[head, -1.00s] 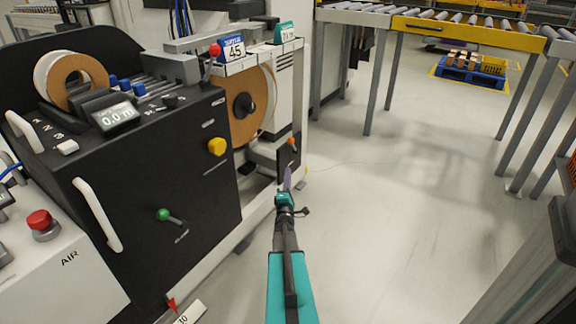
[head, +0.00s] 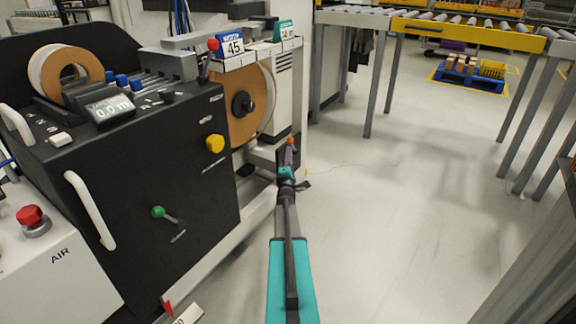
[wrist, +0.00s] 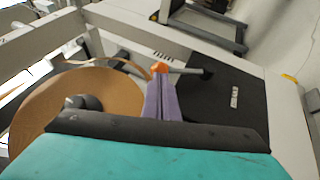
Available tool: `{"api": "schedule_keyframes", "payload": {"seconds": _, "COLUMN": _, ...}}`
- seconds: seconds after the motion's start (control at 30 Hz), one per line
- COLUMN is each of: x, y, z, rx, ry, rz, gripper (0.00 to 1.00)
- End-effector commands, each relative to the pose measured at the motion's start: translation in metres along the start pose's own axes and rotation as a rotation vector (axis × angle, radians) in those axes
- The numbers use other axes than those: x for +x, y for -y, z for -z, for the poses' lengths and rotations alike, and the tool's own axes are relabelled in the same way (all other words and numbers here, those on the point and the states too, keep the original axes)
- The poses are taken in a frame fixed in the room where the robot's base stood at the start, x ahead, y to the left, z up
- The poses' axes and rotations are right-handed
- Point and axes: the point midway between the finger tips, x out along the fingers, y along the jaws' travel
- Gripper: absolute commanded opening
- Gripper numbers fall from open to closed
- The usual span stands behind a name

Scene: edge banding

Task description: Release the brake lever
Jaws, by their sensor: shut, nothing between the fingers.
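A lever with an orange knob (head: 290,141) stands on a small black panel below the tape reel; it looks like the brake lever. In the wrist view its orange knob (wrist: 159,67) is just past my fingertips, and its grey arm runs right to a dark pivot (wrist: 206,72) on the black panel (wrist: 225,115). My gripper (head: 289,157) is at the panel, with its purple fingers (wrist: 160,88) shut together and nothing between them. The fingertips reach or nearly reach the knob; I cannot tell if they touch. The panel's label is too small to read.
The brown tape reel (head: 250,105) is close left of my gripper. The black machine cabinet (head: 130,200) carries a green-knobbed lever (head: 159,212), a yellow knob (head: 215,143) and a red-knobbed lever (head: 213,45). Open floor (head: 400,220) lies to the right, with a roller conveyor (head: 470,35) behind.

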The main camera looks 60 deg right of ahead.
Motion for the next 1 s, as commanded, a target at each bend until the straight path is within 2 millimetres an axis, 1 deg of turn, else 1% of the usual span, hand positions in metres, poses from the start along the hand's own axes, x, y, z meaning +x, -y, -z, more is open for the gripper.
{"api": "schedule_keyframes", "payload": {"seconds": 0.03, "x": 0.006, "y": 0.003, "z": 0.0, "rx": 0.0, "ry": 0.001, "rz": -0.001, "gripper": 0.0}}
{"api": "schedule_keyframes", "payload": {"seconds": 0.1, "x": 0.012, "y": 0.002, "z": 0.0, "rx": 0.0, "ry": 0.001, "rz": 0.0, "gripper": 0.0}}
{"api": "schedule_keyframes", "payload": {"seconds": 0.3, "x": 0.021, "y": 0.001, "z": 0.0, "rx": 0.0, "ry": 0.001, "rz": 0.0, "gripper": 0.0}}
{"api": "schedule_keyframes", "payload": {"seconds": 0.6, "x": 0.021, "y": 0.0, "z": -0.001, "rx": 0.0, "ry": 0.001, "rz": 0.001, "gripper": 0.0}}
{"api": "schedule_keyframes", "payload": {"seconds": 0.63, "x": 0.011, "y": -0.005, "z": 0.002, "rx": 0.0, "ry": 0.001, "rz": 0.001, "gripper": 0.0}}
{"api": "schedule_keyframes", "payload": {"seconds": 0.7, "x": 0.018, "y": -0.002, "z": 0.001, "rx": 0.0, "ry": 0.001, "rz": 0.001, "gripper": 0.0}}
{"api": "schedule_keyframes", "payload": {"seconds": 1.0, "x": 0.024, "y": -0.004, "z": 0.004, "rx": 0.012, "ry": -0.005, "rz": 0.018, "gripper": 0.0}}
